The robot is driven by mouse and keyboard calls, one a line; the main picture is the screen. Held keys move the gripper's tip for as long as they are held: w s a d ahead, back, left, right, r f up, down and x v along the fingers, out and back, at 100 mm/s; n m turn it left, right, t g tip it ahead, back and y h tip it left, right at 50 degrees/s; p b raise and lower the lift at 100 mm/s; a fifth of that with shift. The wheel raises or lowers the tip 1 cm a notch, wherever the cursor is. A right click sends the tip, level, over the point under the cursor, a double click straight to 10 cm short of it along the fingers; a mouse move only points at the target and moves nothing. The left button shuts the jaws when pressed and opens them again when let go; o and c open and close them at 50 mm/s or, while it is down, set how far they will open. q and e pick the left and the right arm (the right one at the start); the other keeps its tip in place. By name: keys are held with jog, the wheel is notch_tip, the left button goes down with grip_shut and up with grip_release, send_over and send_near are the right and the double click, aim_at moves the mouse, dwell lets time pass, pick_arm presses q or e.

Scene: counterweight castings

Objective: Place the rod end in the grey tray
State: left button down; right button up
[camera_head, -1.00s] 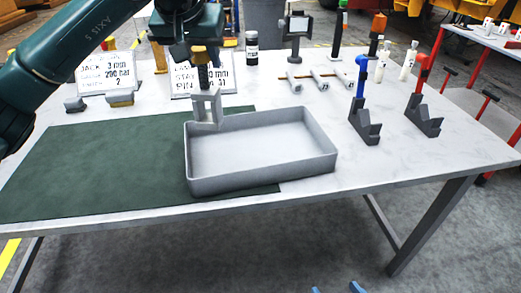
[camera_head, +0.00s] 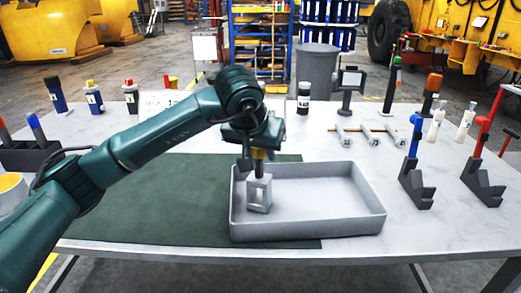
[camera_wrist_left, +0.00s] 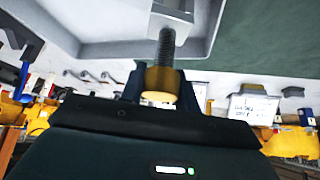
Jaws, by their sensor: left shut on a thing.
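The rod end (camera_head: 259,193) is a light grey fork with a threaded shank and a brass-coloured collar. It hangs upright, fork down, at the left end of the grey tray (camera_head: 310,229), within its outline in the head view. I cannot tell whether the fork touches the tray floor. My left gripper (camera_head: 259,155) is shut on the rod end's upper part, above the tray. In the left wrist view, the threaded shank (camera_wrist_left: 166,47) and collar (camera_wrist_left: 160,83) show between the fingers, with the tray (camera_wrist_left: 130,48) beyond. My right gripper is out of view.
A green mat (camera_head: 160,205) lies left of and partly under the tray. Two dark stands (camera_head: 416,186) with blue and red tools are on the right. The tray's right part is empty.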

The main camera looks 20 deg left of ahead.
pick_arm(q)
jog(key=shift+r, duration=0.1)
jog(key=c, duration=1)
grip_release()
jog(key=shift+f, duration=0.2)
jog(key=shift+c, duration=0.2)
jog(key=shift+r, duration=0.15)
jog(key=v, duration=1.2)
